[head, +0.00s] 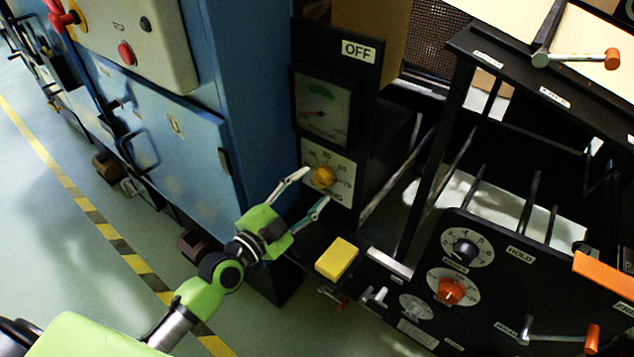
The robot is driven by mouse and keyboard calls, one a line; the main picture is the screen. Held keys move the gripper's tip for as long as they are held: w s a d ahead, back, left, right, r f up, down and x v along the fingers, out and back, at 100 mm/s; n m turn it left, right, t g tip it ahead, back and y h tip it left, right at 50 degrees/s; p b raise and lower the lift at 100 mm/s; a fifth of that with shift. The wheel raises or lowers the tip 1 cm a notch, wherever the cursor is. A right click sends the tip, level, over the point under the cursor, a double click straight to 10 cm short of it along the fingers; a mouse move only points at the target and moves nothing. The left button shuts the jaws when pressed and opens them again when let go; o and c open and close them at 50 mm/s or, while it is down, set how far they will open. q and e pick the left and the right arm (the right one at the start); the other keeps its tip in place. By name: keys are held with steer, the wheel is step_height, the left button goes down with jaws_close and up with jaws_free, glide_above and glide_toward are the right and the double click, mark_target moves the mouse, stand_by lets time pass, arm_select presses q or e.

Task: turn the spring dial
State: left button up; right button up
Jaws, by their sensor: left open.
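A yellow-orange dial knob (323,177) sits on a white numbered plate on the black panel under the OFF sign. The plate's lower label is partly hidden by my gripper; its visible end looks like "NG". My left gripper (316,185) is open, with one fingertip to the upper left of the knob and the other at its lower right. The knob shows between the fingertips; I cannot tell whether they touch it. My right gripper is not in view.
A gauge (322,108) is above the dial. A blue cabinet (180,140) stands left of it. A yellow block (337,259) is below right of my gripper. A black panel at right carries a black knob (465,250), an orange knob (450,291) and a crank (560,337).

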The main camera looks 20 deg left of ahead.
mark_target(319, 181)
arm_select(q)
steer(key=shift+x, duration=1.6)
steer(key=c, duration=1.1)
